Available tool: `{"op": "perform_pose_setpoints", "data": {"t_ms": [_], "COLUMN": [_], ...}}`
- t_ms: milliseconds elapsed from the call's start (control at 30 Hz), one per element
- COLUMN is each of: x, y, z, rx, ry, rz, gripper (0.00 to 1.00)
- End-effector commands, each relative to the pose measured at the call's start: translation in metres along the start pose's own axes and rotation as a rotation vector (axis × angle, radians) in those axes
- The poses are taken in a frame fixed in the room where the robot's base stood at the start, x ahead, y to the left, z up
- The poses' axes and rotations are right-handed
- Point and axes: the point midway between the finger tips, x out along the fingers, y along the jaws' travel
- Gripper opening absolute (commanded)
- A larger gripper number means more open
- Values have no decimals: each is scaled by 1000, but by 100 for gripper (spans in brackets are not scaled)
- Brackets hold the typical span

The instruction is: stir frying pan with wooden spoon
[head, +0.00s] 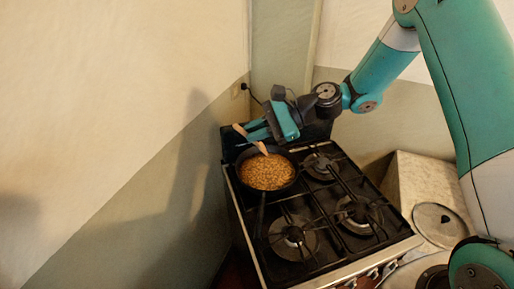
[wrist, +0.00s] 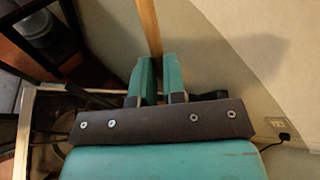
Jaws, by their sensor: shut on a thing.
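A dark frying pan (head: 261,211) stands on the back left burner of the stove, filled with brown, grainy food (head: 266,173). Its handle points toward the front of the stove. My gripper (head: 249,133) is above the pan's far edge, its teal fingers shut on the wooden spoon (head: 262,148). The spoon slants, its lower end at the far side of the pan; I cannot tell whether it touches the food. In the wrist view the spoon (wrist: 150,28) runs up from between the two fingers (wrist: 159,82). The pan cannot be made out there.
The black stove top (head: 325,238) has other burners with grates, such as the front left one (head: 293,235), all empty. Walls stand close behind and left of the stove. A round lid (head: 439,224) lies right of it. A wall socket (wrist: 278,125) shows in the wrist view.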

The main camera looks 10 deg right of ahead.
Motion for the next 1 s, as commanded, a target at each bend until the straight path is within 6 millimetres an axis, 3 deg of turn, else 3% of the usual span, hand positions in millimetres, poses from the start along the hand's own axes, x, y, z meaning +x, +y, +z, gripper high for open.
{"op": "perform_pose_setpoints", "data": {"t_ms": [233,1000], "x": [10,74], "y": [10,80], "z": [-2,-27], "rx": [-53,-392], "ry": [80,629], "rz": [80,620], "gripper": [0,0]}}
